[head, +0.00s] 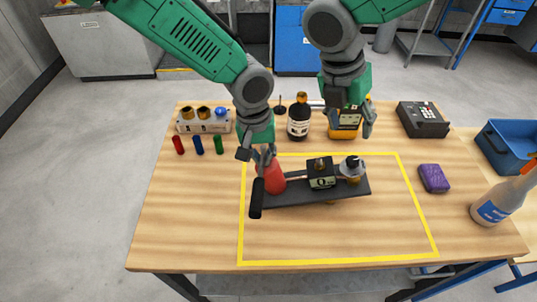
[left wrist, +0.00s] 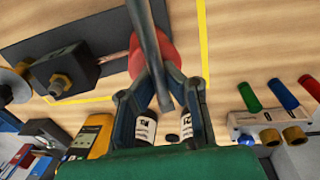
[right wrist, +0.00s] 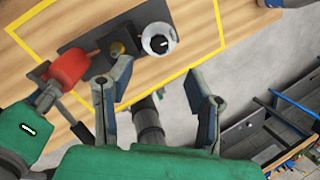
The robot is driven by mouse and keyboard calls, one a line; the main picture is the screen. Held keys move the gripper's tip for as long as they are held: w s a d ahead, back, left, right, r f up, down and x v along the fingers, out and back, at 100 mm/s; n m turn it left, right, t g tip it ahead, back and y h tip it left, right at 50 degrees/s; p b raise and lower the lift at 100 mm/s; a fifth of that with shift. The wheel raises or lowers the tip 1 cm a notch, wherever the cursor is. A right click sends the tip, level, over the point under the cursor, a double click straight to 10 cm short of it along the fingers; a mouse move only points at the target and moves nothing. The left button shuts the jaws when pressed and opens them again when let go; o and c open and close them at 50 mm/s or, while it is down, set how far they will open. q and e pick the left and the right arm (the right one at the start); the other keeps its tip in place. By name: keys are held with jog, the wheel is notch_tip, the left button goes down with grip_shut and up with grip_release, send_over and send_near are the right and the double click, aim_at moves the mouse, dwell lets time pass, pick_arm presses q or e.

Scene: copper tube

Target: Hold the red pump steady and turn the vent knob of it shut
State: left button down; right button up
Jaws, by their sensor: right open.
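The red pump (head: 273,178) stands on a dark base plate (head: 300,195), with a black handle (head: 256,198) at its left. My left gripper (head: 262,156) is at the pump; in the left wrist view its fingers close in on the red body (left wrist: 150,58), partly hidden by a dark bar. A dark block (head: 321,180) with a brass knob (head: 319,163) sits on the plate, right of the red body. A round pale part with a black top (head: 352,162) is further right. Which one is the vent knob is unclear. My right gripper (right wrist: 160,100) is open and empty, above and behind the plate.
Behind the yellow outline stand a dark bottle (head: 299,118), a yellow device (head: 345,128) and a rack (head: 204,122) with small coloured cylinders before it. A purple block (head: 433,178), a white bottle (head: 497,203) and a blue bin (head: 510,148) are right. The table front is clear.

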aim_at(353, 159)
jog(key=d+f+m+y, duration=0.1)
jog(key=f+m, duration=0.2)
jog(key=d+f+m+y, duration=0.1)
jog(key=f+m, duration=0.2)
jog(key=d+f+m+g+y, duration=0.1)
jog(key=f+m, duration=0.2)
jog(key=f, duration=0.1)
jog(key=shift+d, duration=0.1)
dwell(0.5)
jog(key=shift+r, duration=0.1)
grip_shut()
